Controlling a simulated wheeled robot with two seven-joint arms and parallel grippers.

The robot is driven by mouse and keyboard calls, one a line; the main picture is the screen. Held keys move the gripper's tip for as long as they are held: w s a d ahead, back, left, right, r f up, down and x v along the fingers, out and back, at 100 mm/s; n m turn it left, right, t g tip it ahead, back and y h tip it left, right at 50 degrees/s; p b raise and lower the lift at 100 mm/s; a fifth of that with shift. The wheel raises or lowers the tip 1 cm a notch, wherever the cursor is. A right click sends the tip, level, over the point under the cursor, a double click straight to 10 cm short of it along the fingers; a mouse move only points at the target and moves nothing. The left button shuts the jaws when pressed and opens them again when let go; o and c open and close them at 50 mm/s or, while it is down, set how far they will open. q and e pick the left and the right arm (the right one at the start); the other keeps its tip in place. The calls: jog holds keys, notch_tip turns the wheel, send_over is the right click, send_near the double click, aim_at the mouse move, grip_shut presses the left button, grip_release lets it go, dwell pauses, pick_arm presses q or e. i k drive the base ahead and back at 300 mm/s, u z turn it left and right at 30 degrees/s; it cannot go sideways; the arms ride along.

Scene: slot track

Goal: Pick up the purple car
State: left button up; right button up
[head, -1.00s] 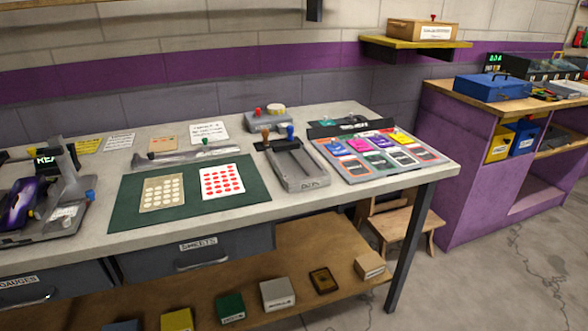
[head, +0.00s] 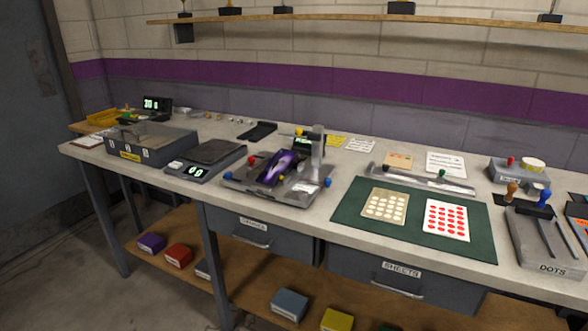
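The purple car (head: 279,167) is long and glossy, with a dark purple body. It sits on a grey metal fixture (head: 262,189) in the middle of the workbench, tilted in the picture from lower left to upper right. The fixture has blue and red knobs and an upright post (head: 318,151) behind and to the right of the car. Whether the car is clamped there I cannot tell. Neither of my grippers shows in the head view.
A black scale (head: 205,158) and a grey box (head: 150,145) stand left of the fixture. A green mat (head: 345,207) with two dotted sheets lies to its right. A wall shelf (head: 340,19) hangs above. Drawers (head: 262,235) and a lower shelf are below the benchtop (head: 220,197).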

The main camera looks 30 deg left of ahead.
aim_at(282, 163)
jog(key=u, duration=2.85)
jog(key=i, duration=2.15)
jog(key=z, duration=1.6)
